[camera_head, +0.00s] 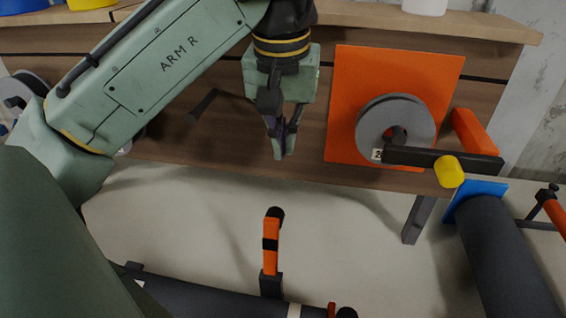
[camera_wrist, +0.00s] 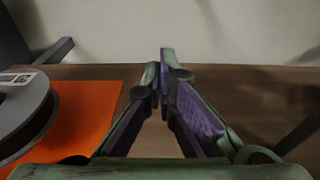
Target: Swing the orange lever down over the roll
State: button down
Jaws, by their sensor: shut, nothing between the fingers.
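The orange lever (camera_head: 270,247) stands upright at the bottom centre of the head view, with a black tip and a black band. Its foot is a dark block beside a long dark roll (camera_head: 215,304) lying along the bottom edge. My gripper (camera_head: 281,150) is shut and empty, pointing down in front of the wooden bench, above the lever in the picture and apart from it. The wrist view shows its purple-padded fingers (camera_wrist: 162,75) closed together. Neither the lever nor this roll shows clearly in the wrist view.
An orange panel (camera_head: 345,95) with a grey wheel (camera_head: 412,112) and a yellow-knobbed crank (camera_head: 448,171) is right of my gripper. Another dark roll (camera_head: 510,260) lies at the right, near a second orange handle (camera_head: 556,216). The pale floor (camera_head: 350,240) is clear between them.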

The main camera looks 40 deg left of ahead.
aim_at(273, 242)
notch_tip(273, 242, down, 10)
jog(key=w+b, duration=0.1)
jog(key=b, duration=0.4)
jog(key=shift+s+d+r+b, duration=0.15)
jog(key=shift+s+d+r, duration=0.05)
jog(key=shift+s, duration=0.3)
jog(key=shift+s+d+r+b, duration=0.1)
jog(key=shift+s+d+r, duration=0.15)
jog(key=shift+s, duration=0.25)
jog(key=shift+s+d+r+b, duration=0.15)
jog(key=shift+s+d, duration=0.05)
jog(key=shift+s, duration=0.3)
jog(key=shift+f+b, duration=0.1)
jog(key=shift+b, duration=0.45)
